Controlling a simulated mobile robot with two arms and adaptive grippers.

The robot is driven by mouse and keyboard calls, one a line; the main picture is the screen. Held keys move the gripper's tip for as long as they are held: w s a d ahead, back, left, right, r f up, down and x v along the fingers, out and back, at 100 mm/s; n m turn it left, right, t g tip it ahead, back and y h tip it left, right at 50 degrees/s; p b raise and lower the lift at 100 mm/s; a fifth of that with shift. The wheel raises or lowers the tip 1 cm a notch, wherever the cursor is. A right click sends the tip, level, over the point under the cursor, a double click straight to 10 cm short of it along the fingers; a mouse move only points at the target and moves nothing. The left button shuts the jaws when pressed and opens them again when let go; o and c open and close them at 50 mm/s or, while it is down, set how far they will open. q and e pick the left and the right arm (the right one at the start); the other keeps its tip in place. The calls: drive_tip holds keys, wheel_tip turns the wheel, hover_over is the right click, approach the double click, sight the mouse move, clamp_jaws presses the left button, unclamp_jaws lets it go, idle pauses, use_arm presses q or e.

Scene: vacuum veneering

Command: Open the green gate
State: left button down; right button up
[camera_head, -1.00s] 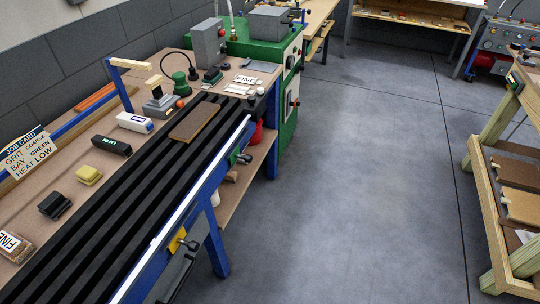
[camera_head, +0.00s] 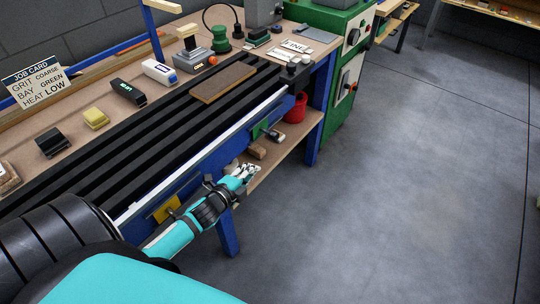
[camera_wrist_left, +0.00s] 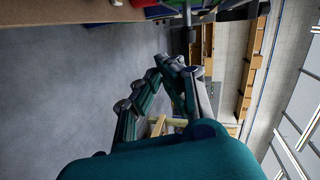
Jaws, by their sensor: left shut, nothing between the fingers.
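The green gate shows as a small green plate (camera_head: 260,128) on the blue front rail of the bench, with a dark and light lever (camera_head: 273,134) beside it. My left gripper (camera_head: 249,170) is shut and empty. It is in front of the bench, below and a little left of the green plate in the picture, and appears apart from it. The shut fingers also show in the left wrist view (camera_wrist_left: 172,63). A yellow plate (camera_head: 166,208) sits further left on the same rail, partly behind my left arm. My right gripper is not in view.
A brown board (camera_head: 223,83) lies on the black slats (camera_head: 140,138). A red container (camera_head: 296,108) and brown pieces (camera_head: 257,151) stand on the lower shelf. The floor (camera_head: 400,180) to the right is clear.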

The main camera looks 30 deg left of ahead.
use_arm(q)
wheel_tip(320, 180, up, 2)
drive_tip(key=r+m, duration=0.1)
drive_tip(key=m+t+h, duration=0.1)
approach(268, 132)
drive_tip(key=w+d+f, duration=0.2)
drive_tip(key=w+d, duration=0.1)
drive_tip(key=w, duration=0.2)
drive_tip(key=shift+w+d+f, duration=0.3)
drive_tip(key=shift+d+f, duration=0.1)
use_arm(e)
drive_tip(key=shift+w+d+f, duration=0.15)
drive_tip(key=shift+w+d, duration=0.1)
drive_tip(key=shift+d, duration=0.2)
